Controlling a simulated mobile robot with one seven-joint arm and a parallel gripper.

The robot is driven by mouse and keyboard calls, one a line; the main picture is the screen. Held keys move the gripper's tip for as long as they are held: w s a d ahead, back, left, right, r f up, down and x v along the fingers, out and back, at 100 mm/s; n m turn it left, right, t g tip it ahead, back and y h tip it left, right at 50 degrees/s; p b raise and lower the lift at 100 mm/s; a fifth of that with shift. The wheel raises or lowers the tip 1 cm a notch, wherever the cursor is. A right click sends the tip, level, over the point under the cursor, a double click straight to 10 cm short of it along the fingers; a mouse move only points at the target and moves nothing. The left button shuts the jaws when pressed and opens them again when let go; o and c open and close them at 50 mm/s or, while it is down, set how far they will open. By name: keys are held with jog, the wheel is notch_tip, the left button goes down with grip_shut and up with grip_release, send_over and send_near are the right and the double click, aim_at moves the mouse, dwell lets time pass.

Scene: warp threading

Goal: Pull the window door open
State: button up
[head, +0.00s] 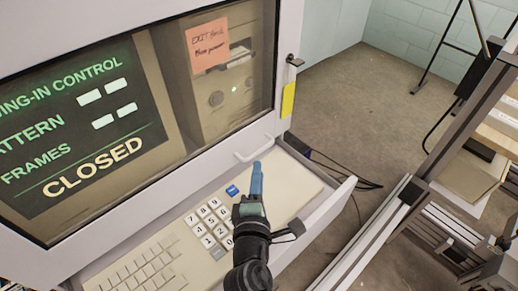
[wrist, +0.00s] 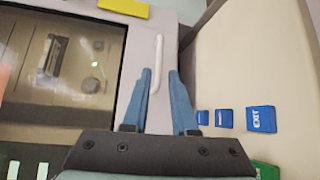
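The window door is a glass pane in a pale frame (head: 289,40), standing above the keyboard shelf in the head view. It looks shut. Its white bar handle (head: 254,150) is at the lower right of the frame and also shows in the wrist view (wrist: 159,50). My gripper (head: 257,166) points up at the handle from just below it in the head view. In the wrist view my gripper (wrist: 160,72) has its two blue fingers apart, with the handle's near end showing between them. I cannot tell whether either finger touches the handle.
The shelf below holds a keyboard (head: 140,262), a number pad (head: 211,228) and blue keys (wrist: 261,119) close to my gripper. A yellow tag (head: 288,100) is on the frame's right edge. A metal frame rack (head: 390,215) stands at right; the floor between is mostly clear except cables.

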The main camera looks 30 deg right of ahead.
aim_at(259, 153)
jog(key=x, duration=0.8)
jog(key=shift+w+d, duration=0.25)
jog(key=shift+w, duration=0.05)
grip_shut()
dwell(1.1)
